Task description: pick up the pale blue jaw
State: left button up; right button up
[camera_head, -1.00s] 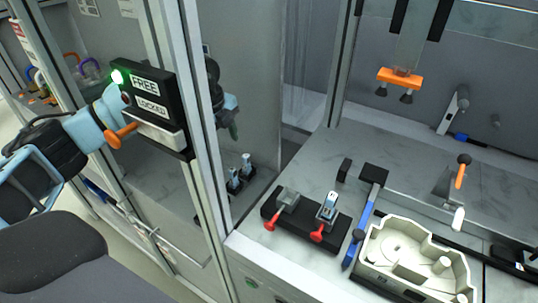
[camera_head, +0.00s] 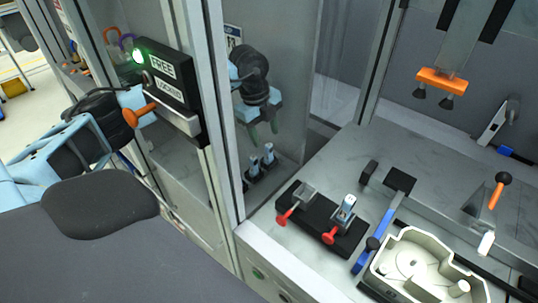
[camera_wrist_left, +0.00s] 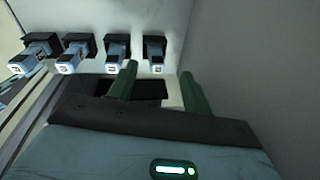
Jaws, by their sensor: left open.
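Several pale blue jaws sit in black holders in a row at the top of the left wrist view; the right-hand one (camera_wrist_left: 154,58) is nearest the space between my fingers. Two of these jaws (camera_head: 254,168) show behind the clear panel in the head view. I cannot tell which is meant. My left gripper (camera_head: 264,133) is open, its green fingers pointing down above the jaws, seen through the panel. The fingers (camera_wrist_left: 162,82) also show in the left wrist view, apart from the jaws, with nothing held. My right gripper is out of view.
A metal post (camera_head: 222,120) and a black FREE/LOCKED box (camera_head: 175,92) with a green light stand beside my left arm.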

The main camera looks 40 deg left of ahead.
pick_arm(q)
jog(key=f, duration=0.1)
jog(key=d+f, duration=0.1)
jog(key=f, duration=0.1)
jog(key=shift+s+f, duration=0.1)
jog(key=shift+f, duration=0.8)
jog(key=shift+d, duration=0.1)
jog(key=shift+c, duration=0.2)
jog(key=shift+r, duration=0.1)
grip_shut()
